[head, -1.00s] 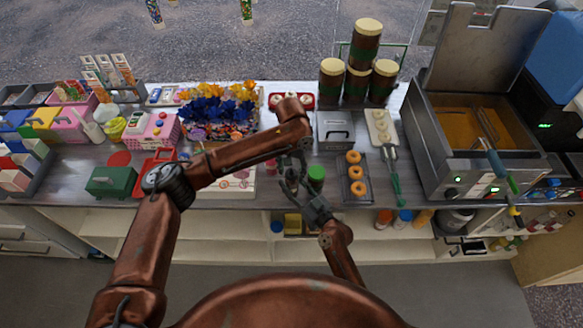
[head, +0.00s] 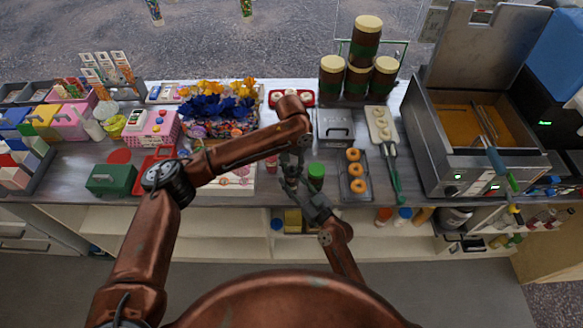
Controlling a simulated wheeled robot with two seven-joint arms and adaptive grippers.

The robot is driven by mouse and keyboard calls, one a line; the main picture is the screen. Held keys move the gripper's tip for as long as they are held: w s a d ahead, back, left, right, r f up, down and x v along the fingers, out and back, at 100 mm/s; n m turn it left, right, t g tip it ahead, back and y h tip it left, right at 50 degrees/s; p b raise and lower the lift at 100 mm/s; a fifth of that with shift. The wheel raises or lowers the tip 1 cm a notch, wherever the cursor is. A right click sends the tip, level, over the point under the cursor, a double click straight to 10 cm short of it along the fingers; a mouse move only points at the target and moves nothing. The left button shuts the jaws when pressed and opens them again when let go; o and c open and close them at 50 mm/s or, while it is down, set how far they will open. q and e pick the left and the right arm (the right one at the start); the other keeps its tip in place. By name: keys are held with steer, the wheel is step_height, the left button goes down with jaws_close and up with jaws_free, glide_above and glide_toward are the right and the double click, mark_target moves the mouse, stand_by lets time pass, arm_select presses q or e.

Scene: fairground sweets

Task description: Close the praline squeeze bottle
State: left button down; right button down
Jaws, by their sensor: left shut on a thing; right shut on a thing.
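My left gripper (head: 291,166) points down just left of the green-capped bottle (head: 316,176), at the counter's front edge. My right gripper (head: 296,187) reaches up from below and meets it, almost touching. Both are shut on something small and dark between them. It appears to be the praline squeeze bottle low in my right gripper and its cap in my left, but the fingers hide nearly all of it. I cannot tell whether cap and bottle touch. The green-capped bottle stands upright, apart from the fingers.
A tray of orange rings (head: 355,171) and a green-handled spatula (head: 395,178) lie right of my grippers. A fryer (head: 454,150) stands farther right. A green box (head: 111,179) is at left. Brown jars (head: 332,78) stand at the back. Open shelves (head: 180,228) lie below the counter.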

arm_select(q)
steer(key=m, duration=0.7)
steer(key=shift+m, duration=0.4)
steer(key=c, duration=1.4)
jaws_free()
step_height(320, 180, up, 12)
steer(key=shift+f, duration=0.1)
arm_select(e)
steer(key=c, duration=1.2)
jaws_free()
